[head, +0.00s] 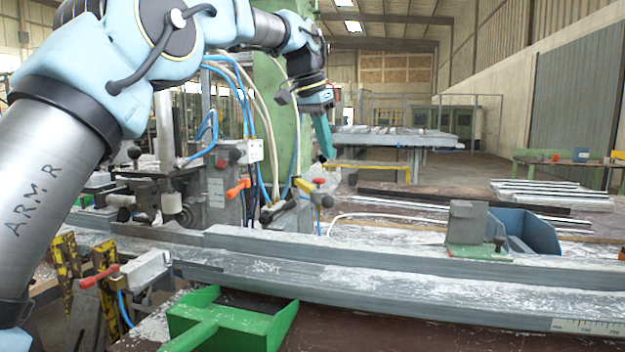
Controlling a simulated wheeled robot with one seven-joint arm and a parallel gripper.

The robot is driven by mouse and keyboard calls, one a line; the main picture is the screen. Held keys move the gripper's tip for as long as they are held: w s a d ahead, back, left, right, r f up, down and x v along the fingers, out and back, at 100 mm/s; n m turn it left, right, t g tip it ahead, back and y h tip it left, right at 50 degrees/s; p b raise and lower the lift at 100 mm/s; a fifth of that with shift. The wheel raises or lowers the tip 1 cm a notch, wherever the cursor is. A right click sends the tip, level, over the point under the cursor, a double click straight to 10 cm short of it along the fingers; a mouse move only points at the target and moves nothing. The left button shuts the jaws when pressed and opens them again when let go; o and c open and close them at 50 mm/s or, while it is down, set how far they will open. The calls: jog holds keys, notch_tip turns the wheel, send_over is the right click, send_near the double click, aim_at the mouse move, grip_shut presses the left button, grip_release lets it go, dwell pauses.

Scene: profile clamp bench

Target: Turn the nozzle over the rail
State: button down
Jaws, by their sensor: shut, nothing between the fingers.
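My gripper (325,157) hangs in the upper middle of the head view, with teal fingers pointing down. It is shut and empty, in the air above and behind the rail. The long grey rail (400,262) runs across the bench, dusted with white shavings. Behind its left part is a cluster of small fittings on blue hoses: a red-and-yellow valve (319,187), a dark handle (277,211) and an orange lever (237,190). I cannot tell which of these is the nozzle. My gripper is above the red-and-yellow valve and appears apart from it.
A green machine column (270,110) with loose hoses stands behind the fittings. A grey block on a green base (466,222) and a blue bin (527,230) stand behind the rail at right. A green tray (205,322) and red-handled clamp (97,277) are in front at left.

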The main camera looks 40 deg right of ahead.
aim_at(324, 197)
jog(key=x, duration=1)
jog(key=shift+a+f, duration=0.15)
jog(key=shift+a, duration=0.9)
jog(key=shift+a+f, duration=0.1)
jog(key=shift+a, duration=0.9)
jog(key=shift+w+a, duration=0.25)
jog(key=shift+a, duration=0.1)
jog(key=w+a+m+g+p, duration=0.1)
jog(key=w+a+m+p, duration=0.1)
jog(key=w+a+m, duration=0.2)
jog(key=shift+w+a+m, duration=0.3)
jog(key=shift+w+a, duration=1.25)
jog(key=shift+a, duration=0.75)
